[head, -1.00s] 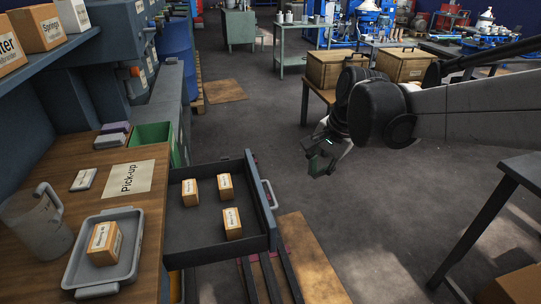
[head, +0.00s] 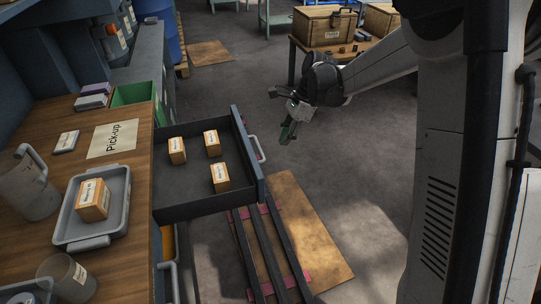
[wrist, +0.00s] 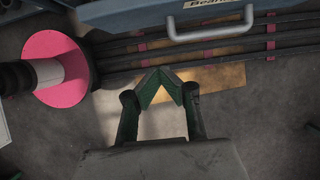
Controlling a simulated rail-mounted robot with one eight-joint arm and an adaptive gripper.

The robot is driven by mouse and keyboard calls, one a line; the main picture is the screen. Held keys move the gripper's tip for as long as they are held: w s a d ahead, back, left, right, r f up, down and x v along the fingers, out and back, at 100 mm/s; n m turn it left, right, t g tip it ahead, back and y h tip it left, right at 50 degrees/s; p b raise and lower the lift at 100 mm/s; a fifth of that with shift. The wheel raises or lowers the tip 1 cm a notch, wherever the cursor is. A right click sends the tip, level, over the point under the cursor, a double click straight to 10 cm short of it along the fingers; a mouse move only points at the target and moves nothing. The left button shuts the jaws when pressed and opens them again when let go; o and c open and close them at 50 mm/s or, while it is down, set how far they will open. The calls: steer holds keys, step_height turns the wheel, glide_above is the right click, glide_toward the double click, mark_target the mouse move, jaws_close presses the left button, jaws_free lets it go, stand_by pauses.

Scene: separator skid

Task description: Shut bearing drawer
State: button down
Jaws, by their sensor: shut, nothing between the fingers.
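The bearing drawer (head: 198,207) is pulled out from under the wooden bench, with several small orange-and-white boxes in it; one is this box (head: 177,150). Its grey handle (head: 257,148) is on the right-hand front panel. In the wrist view the drawer's front edge and handle (wrist: 211,30) show at the top, with a partly cut-off label. My gripper (head: 287,133) is to the right of the drawer front, apart from the handle. In the wrist view its green fingertips (wrist: 162,84) meet, with nothing between them.
A grey tray (head: 66,236) with a box stands on the bench beside a "Pick-up" sheet (head: 112,139). Dark rails (head: 262,250) and a wooden board (head: 310,235) lie on the floor below the drawer. Wooden crates (head: 324,27) stand on a table behind. Open floor lies right of the drawer.

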steer(key=s+a+f+b, duration=0.2)
steer(key=a+f+b, duration=0.1)
steer(key=a+f, duration=0.4)
steer(key=shift+x, duration=0.95)
steer(key=shift+w+d, duration=0.1)
steer(key=shift+w, duration=0.05)
